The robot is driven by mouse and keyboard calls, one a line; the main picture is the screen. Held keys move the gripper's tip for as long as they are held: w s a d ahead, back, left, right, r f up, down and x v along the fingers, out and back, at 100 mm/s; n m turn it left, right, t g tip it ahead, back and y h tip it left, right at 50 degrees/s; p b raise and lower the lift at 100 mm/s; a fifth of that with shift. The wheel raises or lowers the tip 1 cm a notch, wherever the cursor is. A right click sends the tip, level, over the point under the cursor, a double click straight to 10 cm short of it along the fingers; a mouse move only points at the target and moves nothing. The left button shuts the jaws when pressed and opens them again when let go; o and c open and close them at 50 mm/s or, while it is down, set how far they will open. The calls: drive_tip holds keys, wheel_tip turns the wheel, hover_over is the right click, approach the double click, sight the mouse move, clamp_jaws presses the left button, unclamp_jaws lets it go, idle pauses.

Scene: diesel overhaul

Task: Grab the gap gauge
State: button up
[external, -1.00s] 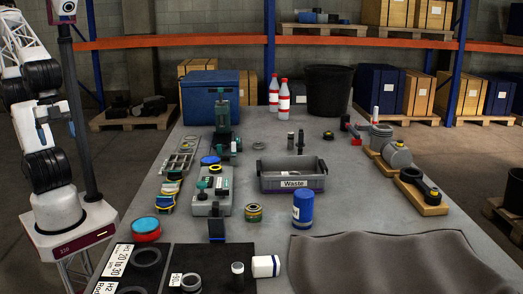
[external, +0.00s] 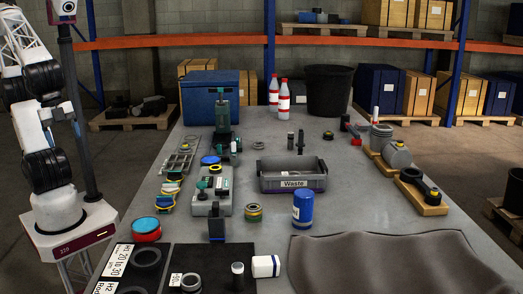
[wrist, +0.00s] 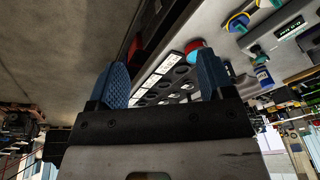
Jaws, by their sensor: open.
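My gripper shows in the wrist view (wrist: 161,80) with two blue fingers spread wide and nothing between them. In the external view my arm is folded at the far left, beside the table, with the hand near the dark pole and its fingers too small to make out. I cannot tell for certain which item is the gap gauge. A grey slatted tool (external: 180,159) and a small stack of yellow, green and blue pieces (external: 170,195) lie at the table's left edge, both apart from my gripper.
A grey case with teal tools (external: 211,196), a red and teal tin (external: 145,229) and a black labelled mat (external: 210,258) are on the left side. A dark cloth (external: 400,262) covers the front right. A dark pole (external: 86,120) stands near my arm.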

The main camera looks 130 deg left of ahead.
drive_tip(key=w+a+f+m+y, duration=0.3)
drive_tip(key=w+a+m+y, duration=0.3)
drive_tip(key=w+a, duration=0.5)
drive_tip(key=m+t+y, duration=0.3)
drive_tip(key=m+t, duration=0.4)
drive_tip(key=m, duration=1.3)
approach(217, 224)
drive_tip(key=a+f, duration=0.2)
drive_tip(key=a, duration=0.1)
drive_tip(key=shift+s+f, duration=0.2)
drive_tip(key=shift+s, duration=0.05)
drive_tip(key=shift+x, duration=1.25)
drive_tip(key=shift+w, duration=0.15)
drive_tip(key=shift+x, duration=2.5)
